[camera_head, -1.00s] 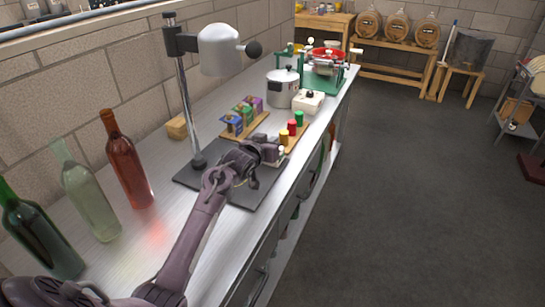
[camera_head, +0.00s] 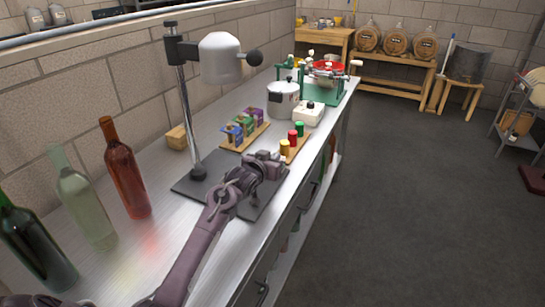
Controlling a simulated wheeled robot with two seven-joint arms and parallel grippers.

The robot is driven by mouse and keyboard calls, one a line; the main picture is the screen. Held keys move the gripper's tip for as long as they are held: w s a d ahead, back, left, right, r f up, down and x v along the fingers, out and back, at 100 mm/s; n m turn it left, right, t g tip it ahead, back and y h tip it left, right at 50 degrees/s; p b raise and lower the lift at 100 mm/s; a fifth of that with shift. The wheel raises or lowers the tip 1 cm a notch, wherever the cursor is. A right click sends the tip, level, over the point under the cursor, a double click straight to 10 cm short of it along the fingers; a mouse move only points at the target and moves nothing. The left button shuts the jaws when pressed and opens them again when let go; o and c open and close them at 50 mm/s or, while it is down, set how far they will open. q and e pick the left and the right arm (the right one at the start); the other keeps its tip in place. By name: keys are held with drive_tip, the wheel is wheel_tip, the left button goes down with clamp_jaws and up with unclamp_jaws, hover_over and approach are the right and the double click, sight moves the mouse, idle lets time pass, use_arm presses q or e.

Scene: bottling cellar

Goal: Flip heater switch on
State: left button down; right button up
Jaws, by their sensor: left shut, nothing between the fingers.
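A small white box (camera_head: 308,115) with a dark knob or switch on top stands on the metal counter, beside a lidded metal pot (camera_head: 283,102). It may be the heater's control; the switch position is too small to tell. My left gripper (camera_head: 279,167) is shut and empty. It is over the counter's front side, by the dark base plate of the stand and just in front of the coloured cylinders. It is apart from the white box, which is farther back. My right gripper is not in view.
Yellow, red and green cylinders (camera_head: 292,137) on a wooden board stand between my left gripper and the white box. A stand (camera_head: 187,110) with a grey head rises left of my arm. Bottles (camera_head: 126,170) line the left. A green-framed device (camera_head: 323,90) stands behind.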

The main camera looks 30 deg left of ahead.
use_arm(q)
drive_tip(key=shift+r+p, duration=0.55)
wheel_tip(320, 180, up, 3)
drive_tip(key=p, duration=0.2)
drive_tip(key=shift+w+d+p, duration=0.1)
drive_tip(key=shift+w+p, duration=0.05)
drive_tip(key=shift+p, duration=0.15)
drive_tip(key=b+v, duration=0.1)
drive_tip(key=v, duration=0.9)
drive_tip(key=shift+d+b, duration=0.3)
